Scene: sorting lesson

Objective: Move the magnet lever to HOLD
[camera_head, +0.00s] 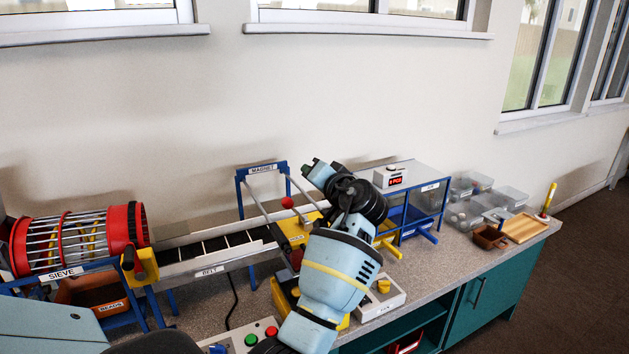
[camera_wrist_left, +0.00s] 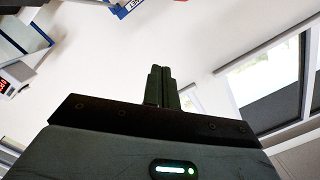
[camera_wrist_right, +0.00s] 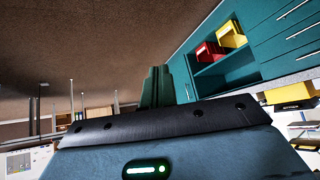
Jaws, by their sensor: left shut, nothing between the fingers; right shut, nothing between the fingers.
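The blue magnet frame (camera_head: 239,190) with its MAGNET label (camera_head: 262,169) stands over the belt, left of my left arm. A red knob (camera_head: 287,202) shows beside it; I take it for the lever's knob, but its HOLD mark cannot be read. My left gripper (camera_head: 313,166) is raised near the frame's right side, in front of the wall, apart from the knob as far as I can tell. Its fingers are shut and empty in the left wrist view (camera_wrist_left: 161,88).
The belt (camera_head: 215,250) runs from the red sieve (camera_head: 78,240) toward the magnet. A white counter box (camera_head: 389,178), clear bins (camera_head: 470,184) and a wooden tray (camera_head: 527,228) stand to the right. My left arm hides part of the bench middle. A button box (camera_head: 251,338) sits in front.

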